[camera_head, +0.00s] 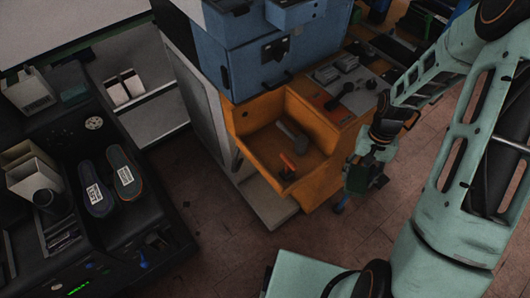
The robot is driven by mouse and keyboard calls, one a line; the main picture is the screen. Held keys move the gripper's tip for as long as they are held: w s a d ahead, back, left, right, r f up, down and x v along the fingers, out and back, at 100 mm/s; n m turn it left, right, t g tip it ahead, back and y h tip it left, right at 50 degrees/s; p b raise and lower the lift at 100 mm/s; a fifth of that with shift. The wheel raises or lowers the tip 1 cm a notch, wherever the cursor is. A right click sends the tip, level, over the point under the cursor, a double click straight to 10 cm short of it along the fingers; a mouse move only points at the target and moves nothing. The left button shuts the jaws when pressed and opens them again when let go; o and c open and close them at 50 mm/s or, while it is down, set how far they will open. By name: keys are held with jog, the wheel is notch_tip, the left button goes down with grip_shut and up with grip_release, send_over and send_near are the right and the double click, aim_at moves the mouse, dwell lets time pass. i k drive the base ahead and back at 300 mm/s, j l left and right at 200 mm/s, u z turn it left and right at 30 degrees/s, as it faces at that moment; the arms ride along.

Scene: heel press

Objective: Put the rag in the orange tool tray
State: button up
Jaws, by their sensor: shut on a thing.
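The orange tool tray (256,150) is an open bin on the front of the orange machine, right of the picture's middle. A grey-headed hammer (293,134) and a tool with an orange handle (287,168) lie in it. My gripper (362,182) points down just right of the tray, outside its right wall. It is shut on a small dark thing, taken to be the rag; the dim light and the gripper hide its outline. No other rag shows, in the tray or elsewhere.
A blue cabinet (240,60) stands behind the tray. A control panel with a lever (347,88) is at its back right. At left, a black bench (120,235) holds two shoe soles (110,183) and grey bins (33,170).

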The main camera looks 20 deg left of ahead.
aim_at(270, 153)
jog(key=j+u, duration=0.25)
jog(key=j, duration=0.3)
jog(key=j+u, duration=0.3)
jog(key=j, duration=0.25)
jog(key=i+j, duration=0.15)
jog(key=i, duration=0.4)
